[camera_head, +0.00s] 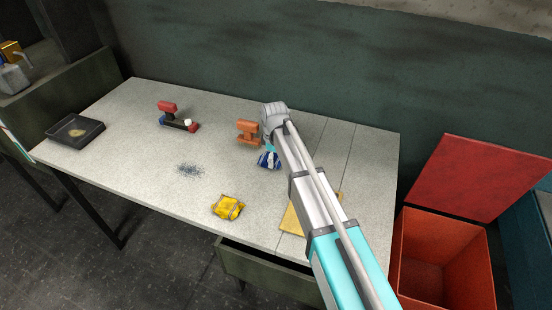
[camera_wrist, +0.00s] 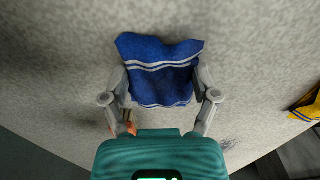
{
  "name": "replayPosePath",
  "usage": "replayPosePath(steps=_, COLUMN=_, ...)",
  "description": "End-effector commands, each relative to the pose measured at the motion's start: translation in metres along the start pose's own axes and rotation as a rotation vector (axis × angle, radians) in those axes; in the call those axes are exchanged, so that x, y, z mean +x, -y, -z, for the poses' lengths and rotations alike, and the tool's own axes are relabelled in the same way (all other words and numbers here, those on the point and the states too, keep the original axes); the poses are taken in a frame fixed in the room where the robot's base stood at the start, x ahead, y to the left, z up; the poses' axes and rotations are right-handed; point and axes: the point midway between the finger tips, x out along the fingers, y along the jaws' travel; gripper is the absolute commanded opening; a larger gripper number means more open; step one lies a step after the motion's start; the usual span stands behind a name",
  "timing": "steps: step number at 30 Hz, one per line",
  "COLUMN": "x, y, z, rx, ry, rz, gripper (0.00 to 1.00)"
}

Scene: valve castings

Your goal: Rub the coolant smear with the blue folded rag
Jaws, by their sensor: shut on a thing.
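The blue folded rag (camera_head: 269,160) has white stripes and shows below my wrist, near the right part of the bench. In the wrist view the rag (camera_wrist: 160,75) sits between the two fingers of my gripper (camera_wrist: 160,84), which is shut on it. I cannot tell whether the rag touches the bench top. The coolant smear (camera_head: 190,170) is a dark bluish speckled patch on the bench, left of the rag and apart from it. My arm hides part of the rag in the head view.
An orange casting (camera_head: 247,133) stands just left of my wrist. A yellow rag (camera_head: 228,207) lies in front of the smear. A red and blue casting (camera_head: 180,122) and a black tray (camera_head: 90,135) stand farther left. A red bin (camera_head: 445,250) is right of the bench (camera_head: 140,160).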

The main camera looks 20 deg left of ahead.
Motion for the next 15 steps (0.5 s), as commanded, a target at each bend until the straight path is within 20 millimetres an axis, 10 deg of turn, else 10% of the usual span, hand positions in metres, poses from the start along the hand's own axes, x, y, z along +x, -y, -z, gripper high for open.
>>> replayPosePath(steps=15, x=-0.002, y=-0.001, z=0.033, rx=-0.001, ry=-0.001, rz=0.000, gripper=0.39)
